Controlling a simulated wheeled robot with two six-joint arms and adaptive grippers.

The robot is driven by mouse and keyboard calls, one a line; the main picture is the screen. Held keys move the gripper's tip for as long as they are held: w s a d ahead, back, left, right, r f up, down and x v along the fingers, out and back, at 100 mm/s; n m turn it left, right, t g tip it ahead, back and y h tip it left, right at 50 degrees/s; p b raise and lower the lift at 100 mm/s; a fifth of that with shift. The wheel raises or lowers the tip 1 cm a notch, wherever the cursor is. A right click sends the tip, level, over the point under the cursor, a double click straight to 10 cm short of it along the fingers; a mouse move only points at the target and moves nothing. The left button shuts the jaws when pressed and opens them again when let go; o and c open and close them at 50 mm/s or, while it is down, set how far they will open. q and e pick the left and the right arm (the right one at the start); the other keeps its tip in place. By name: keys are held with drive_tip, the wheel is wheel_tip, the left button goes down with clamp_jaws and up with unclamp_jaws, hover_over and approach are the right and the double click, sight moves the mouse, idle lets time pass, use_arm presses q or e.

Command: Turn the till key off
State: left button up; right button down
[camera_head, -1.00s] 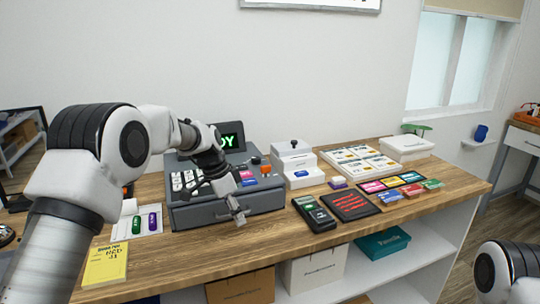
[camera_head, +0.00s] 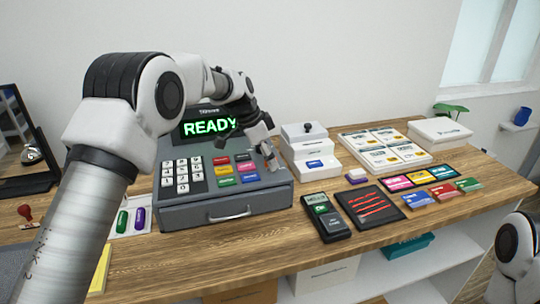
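The grey till (camera_head: 184,217) stands on the wooden counter, with a white number pad, coloured keys and a drawer handle. Its display (camera_head: 210,127) reads READY in green. My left arm reaches in from the left, over the back of the till. My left gripper (camera_head: 270,158) points down at the till's right side, beside the coloured keys. Its fingers are small here, and I cannot tell whether they are open or what they touch. The till key cannot be made out; the gripper may cover it. My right gripper is out of view; only part of my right arm shows at lower right.
A white stepped box (camera_head: 310,160) stands just right of the till. A card terminal (camera_head: 326,218), a dark tray with red strips (camera_head: 370,206) and several coloured cards lie farther right. Green and purple items (camera_head: 131,220) lie left of the till. The counter's front strip is clear.

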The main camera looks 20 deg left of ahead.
use_arm(q)
drive_tip(key=shift+f, duration=0.15)
drive_tip(key=shift+s+r, duration=0.3)
drive_tip(key=shift+c, duration=0.7)
drive_tip(key=c, duration=0.5)
drive_tip(key=shift+f, duration=0.1)
clamp_jaws()
